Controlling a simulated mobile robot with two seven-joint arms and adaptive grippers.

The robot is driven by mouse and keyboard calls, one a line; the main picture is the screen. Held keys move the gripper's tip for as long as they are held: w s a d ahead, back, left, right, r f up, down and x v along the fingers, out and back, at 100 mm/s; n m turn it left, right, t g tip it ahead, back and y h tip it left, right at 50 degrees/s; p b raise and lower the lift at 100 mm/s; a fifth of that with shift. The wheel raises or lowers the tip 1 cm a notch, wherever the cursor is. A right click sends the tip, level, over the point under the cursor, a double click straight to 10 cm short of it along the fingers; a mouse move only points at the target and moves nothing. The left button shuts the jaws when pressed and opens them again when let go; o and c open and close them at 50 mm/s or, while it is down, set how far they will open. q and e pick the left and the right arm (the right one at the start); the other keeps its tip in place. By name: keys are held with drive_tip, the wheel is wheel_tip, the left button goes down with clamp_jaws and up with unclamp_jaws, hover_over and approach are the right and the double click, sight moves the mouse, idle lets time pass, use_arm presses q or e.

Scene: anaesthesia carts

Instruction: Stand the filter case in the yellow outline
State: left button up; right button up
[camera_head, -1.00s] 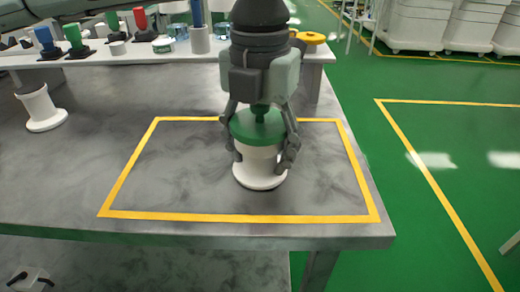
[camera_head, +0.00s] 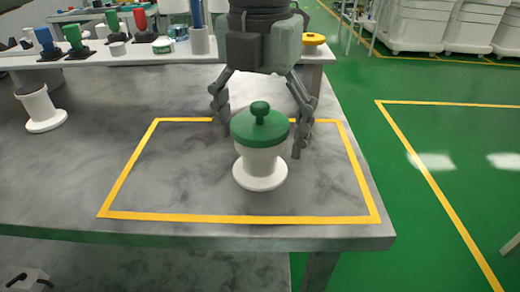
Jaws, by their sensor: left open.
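The filter case (camera_head: 262,160) is a white body with a flared base and a green knobbed lid. It stands upright on the grey table, inside the yellow outline (camera_head: 240,218), a little right of its middle. My left gripper (camera_head: 257,130) is open behind and above the case, with its fingers spread to either side of the lid. The lid and knob show in full in front of it, and the gripper appears apart from the case. My right gripper is not in view.
A white spool-shaped object (camera_head: 40,108) stands at the table's left edge. A white raised shelf (camera_head: 120,60) with several coloured items runs along the back. The table (camera_head: 70,180) is clear around the outline. Green floor lies to the right.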

sight(261, 104)
use_arm(q)
wheel_tip(261, 104, up, 7)
drive_tip(key=shift+r, duration=0.75)
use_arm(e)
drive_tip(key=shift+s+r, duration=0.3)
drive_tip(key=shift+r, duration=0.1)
